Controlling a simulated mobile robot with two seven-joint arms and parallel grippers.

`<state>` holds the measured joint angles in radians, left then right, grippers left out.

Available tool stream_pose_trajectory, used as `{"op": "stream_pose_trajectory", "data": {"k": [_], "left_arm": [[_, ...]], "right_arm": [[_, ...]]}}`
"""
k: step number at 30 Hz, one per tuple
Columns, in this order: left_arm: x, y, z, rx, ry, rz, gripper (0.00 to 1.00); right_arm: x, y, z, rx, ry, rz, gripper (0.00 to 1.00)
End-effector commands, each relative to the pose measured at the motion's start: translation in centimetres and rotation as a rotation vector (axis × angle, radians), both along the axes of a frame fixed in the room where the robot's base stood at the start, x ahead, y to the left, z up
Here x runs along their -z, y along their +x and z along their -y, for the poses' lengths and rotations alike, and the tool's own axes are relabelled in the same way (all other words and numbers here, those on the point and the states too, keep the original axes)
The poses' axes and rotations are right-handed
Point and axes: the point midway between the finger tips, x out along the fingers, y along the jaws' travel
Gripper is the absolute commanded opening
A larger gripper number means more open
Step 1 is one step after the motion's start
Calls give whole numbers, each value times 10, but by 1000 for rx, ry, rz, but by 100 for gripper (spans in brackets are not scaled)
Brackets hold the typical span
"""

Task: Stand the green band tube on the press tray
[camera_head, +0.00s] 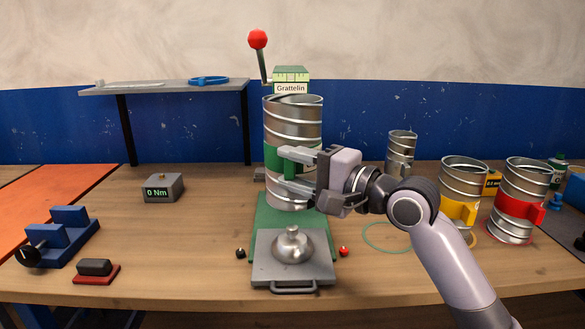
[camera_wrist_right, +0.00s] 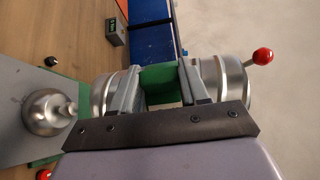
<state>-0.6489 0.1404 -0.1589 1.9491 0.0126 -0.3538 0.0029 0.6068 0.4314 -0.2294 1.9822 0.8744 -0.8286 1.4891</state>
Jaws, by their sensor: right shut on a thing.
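The green band tube (camera_head: 293,125) is a large silver spiral duct with a green band around its middle. It is upright in front of the green Grattelin press. My right gripper (camera_head: 285,170) is shut on its green band, which also shows between the fingers in the right wrist view (camera_wrist_right: 160,84). The tube's lower end is above and behind the press tray (camera_head: 290,272), a grey plate with a handle at its front. A domed metal plug with a knob (camera_head: 292,246) sits on the tray. My left gripper is not in view.
A yellow band tube (camera_head: 463,184) and a red band tube (camera_head: 519,200) stand at the right, with a plain tube (camera_head: 400,150) behind. An empty green ring (camera_head: 388,238) marks the table. A torque display (camera_head: 163,188) and blue blocks (camera_head: 66,235) are at the left.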

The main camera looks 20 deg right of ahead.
Motion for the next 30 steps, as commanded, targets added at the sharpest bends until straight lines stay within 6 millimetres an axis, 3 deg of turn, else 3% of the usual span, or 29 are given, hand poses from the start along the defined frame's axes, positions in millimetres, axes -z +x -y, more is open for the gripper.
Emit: {"op": "stream_pose_trajectory", "data": {"k": [11, 18, 30], "left_arm": [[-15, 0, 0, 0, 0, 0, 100], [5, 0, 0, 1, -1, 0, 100], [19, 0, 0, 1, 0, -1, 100]], "right_arm": [[-5, 0, 0, 0, 1, 3, 1], [27, 0, 0, 0, 1, 3, 1], [54, 0, 0, -1, 1, 5, 1]]}}
